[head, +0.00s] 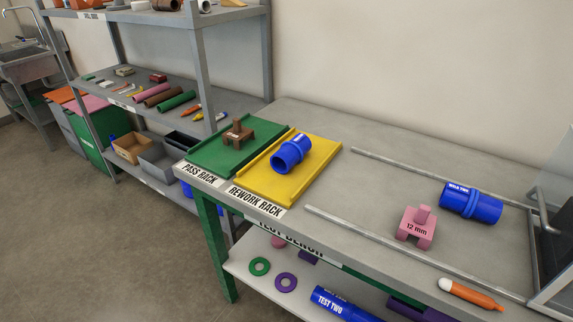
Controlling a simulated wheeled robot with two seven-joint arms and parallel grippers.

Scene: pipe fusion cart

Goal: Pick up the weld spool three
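No spool with a readable "three" label is in view. A blue spool (292,154) lies on the yellow rework rack (258,192); a pale label shows near its top, but I cannot read it. Another blue spool (472,203), labelled "WELD TWO", lies on the right part of the grey test bench. Neither of my grippers is in the head view.
A green pass rack (205,160) holds a brown block (238,134). On the bench are two metal rails, a pink "12 mm" block (416,228) and an orange marker-like tool (470,294). The lower shelf holds a blue "TEST TWO" pipe (342,305). Stocked shelving stands behind left.

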